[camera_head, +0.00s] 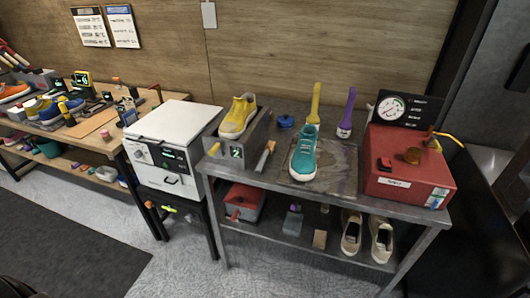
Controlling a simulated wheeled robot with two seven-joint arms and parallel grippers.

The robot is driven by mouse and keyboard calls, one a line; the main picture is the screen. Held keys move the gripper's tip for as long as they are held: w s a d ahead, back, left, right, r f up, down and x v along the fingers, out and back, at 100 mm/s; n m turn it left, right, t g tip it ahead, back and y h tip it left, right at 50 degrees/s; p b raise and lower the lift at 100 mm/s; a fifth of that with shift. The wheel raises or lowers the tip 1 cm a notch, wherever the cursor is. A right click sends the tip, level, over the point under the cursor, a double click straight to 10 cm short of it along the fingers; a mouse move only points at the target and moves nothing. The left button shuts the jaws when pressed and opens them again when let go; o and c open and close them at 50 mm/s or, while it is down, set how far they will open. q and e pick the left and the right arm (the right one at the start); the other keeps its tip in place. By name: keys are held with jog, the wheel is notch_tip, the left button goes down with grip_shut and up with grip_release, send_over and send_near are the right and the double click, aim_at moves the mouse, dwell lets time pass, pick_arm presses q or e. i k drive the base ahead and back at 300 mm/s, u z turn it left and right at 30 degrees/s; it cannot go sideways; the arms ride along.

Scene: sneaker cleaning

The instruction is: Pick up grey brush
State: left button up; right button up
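A slim grey and brown brush-like tool (264,157) lies on the metal workbench (226,171), between the grey block with the yellow sneaker and the teal sneaker. It is small in the picture, and its bristles cannot be made out. A small grey item (292,222) lies on the bench's lower shelf; I cannot tell whether it is a brush. Neither of my grippers is in view, and nothing is touching these objects.
A teal sneaker (304,155) stands on a dark mat, with yellow (314,104) and purple (347,113) upright tools behind. A yellow sneaker (238,116) sits on a grey block. A red box with a gauge (409,168) is at right. A white machine (172,136) stands left.

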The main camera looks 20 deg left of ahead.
aim_at(271, 147)
jog(key=k, duration=0.6)
jog(key=z, duration=0.65)
jog(key=i, duration=1.25)
jog(key=u, duration=0.65)
